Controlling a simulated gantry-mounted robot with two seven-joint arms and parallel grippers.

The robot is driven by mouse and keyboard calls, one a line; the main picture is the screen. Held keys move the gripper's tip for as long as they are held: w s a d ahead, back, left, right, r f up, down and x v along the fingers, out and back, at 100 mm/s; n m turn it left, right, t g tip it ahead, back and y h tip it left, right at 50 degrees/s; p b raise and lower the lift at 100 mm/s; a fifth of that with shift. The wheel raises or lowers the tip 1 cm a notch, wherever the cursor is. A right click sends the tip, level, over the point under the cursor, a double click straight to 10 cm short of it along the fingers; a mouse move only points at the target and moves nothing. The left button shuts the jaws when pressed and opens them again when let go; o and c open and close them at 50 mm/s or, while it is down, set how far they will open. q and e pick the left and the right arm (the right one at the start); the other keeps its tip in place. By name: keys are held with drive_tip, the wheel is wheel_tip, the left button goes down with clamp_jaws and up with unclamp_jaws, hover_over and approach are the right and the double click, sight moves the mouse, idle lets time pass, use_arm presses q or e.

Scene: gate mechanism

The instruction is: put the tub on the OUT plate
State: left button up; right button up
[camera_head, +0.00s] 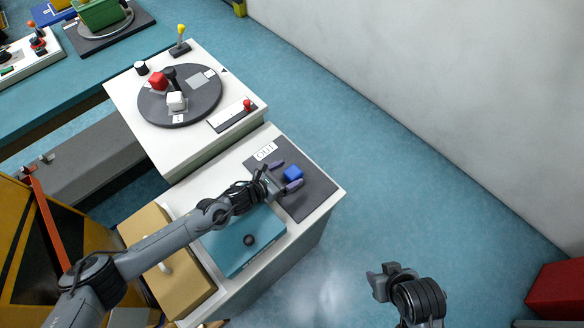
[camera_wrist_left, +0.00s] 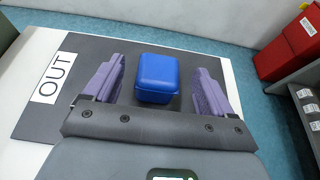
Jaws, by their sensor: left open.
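The blue tub (camera_head: 293,173) sits on the dark grey OUT plate (camera_head: 318,190), and its OUT label (camera_head: 265,152) lies at the plate's far left corner. In the left wrist view the tub (camera_wrist_left: 158,78) looks upright on the plate (camera_wrist_left: 40,119). My left gripper (camera_head: 289,176) is open, with its purple fingers on either side of the tub. The left wrist view shows a gap between the tub and each finger. My right gripper (camera_head: 384,282) hangs away from the cabinet at the lower right; its jaw opening is unclear.
A teal panel with a dark knob (camera_head: 249,240) lies below my left arm, beside a tan block (camera_head: 160,245). A white stand behind carries a round grey turntable (camera_head: 205,108) with red and white pieces. A red container (camera_head: 558,290) stands at far right. The floor between is clear.

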use_arm(q)
drive_tip(key=p+v, duration=0.5)
drive_tip(key=v, duration=0.3)
drive_tip(key=s+d+r+n+y, duration=0.2)
drive_tip(key=s+r+n, duration=0.25)
drive_tip(key=n, duration=0.65)
drive_tip(key=s+d+r+n+y, duration=0.3)
drive_tip(key=s+n, duration=0.2)
drive_tip(key=n, duration=0.7)
drive_tip(key=s+a+n+y, duration=0.1)
drive_tip(key=s+a+n, duration=0.1)
drive_tip(key=a+n, duration=0.1)
drive_tip(key=s+a+r+n+g+y, duration=0.1)
drive_tip(key=s+a+n, duration=0.2)
drive_tip(key=a+n, duration=0.1)
drive_tip(key=s+a+n+g+y, duration=0.1)
drive_tip(key=s+a+n, duration=0.1)
drive_tip(key=n, duration=0.3)
drive_tip(key=shift+s+a+r, duration=0.15)
drive_tip(key=shift+a, duration=0.2)
drive_tip(key=shift+s+a+r, duration=0.1)
drive_tip(key=shift+s+a, duration=0.05)
drive_tip(key=shift+a, duration=0.2)
drive_tip(key=s+a+n+g+y, duration=0.1)
drive_tip(key=s+a+n+g, duration=0.2)
drive_tip(key=s+a+n, duration=0.5)
drive_tip(key=shift+s+a+r+n+y, duration=0.3)
drive_tip(key=shift+s+r+y, duration=0.15)
drive_tip(key=shift+s, duration=0.15)
